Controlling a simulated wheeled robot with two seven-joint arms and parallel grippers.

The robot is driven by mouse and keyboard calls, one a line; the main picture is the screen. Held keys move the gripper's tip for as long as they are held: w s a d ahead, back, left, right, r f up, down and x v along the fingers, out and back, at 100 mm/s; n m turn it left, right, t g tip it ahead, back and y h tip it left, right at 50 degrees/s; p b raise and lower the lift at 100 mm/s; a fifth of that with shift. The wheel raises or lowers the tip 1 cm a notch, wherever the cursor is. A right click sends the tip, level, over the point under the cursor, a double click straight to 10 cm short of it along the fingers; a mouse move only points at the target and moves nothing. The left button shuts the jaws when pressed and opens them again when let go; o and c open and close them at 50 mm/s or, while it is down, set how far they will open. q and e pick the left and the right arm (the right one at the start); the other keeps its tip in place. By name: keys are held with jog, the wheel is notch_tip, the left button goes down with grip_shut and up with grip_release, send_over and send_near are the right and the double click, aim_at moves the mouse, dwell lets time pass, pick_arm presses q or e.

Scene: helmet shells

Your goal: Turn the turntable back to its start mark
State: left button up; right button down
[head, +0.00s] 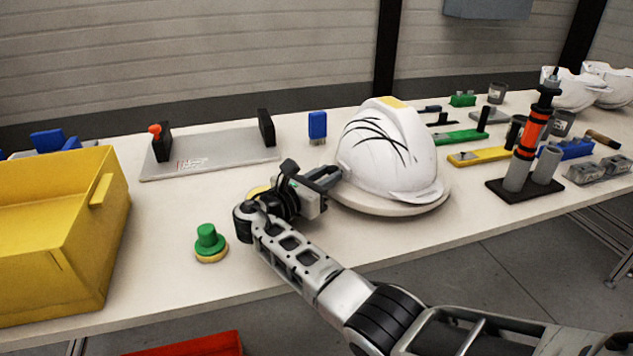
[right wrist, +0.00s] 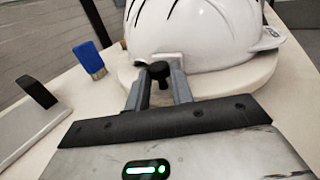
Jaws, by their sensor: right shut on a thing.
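The turntable (head: 395,210) is a pale round disc on the bench. A white helmet shell (head: 385,150) sits on it, with black curved lines on its side and a yellow patch on top. My right gripper (head: 332,177) is at the turntable's left edge. In the right wrist view my right gripper (right wrist: 160,88) is shut on a dark knob (right wrist: 158,72) at the turntable's near rim, close to the shell. The helmet (right wrist: 195,35) also shows there. I cannot make out a start mark. My left gripper is not in view.
A yellow bin (head: 55,235) stands at the left. A green button (head: 208,240) is left of my right arm. A grey plate (head: 210,152) with black uprights and a blue brush (head: 317,127) lie behind. An orange-black tool (head: 533,130) stands in a holder at the right.

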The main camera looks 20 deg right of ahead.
jog(key=shift+w+r, duration=0.1)
dwell(0.3)
jog(key=c, duration=1.2)
grip_release()
jog(key=v, duration=1.2)
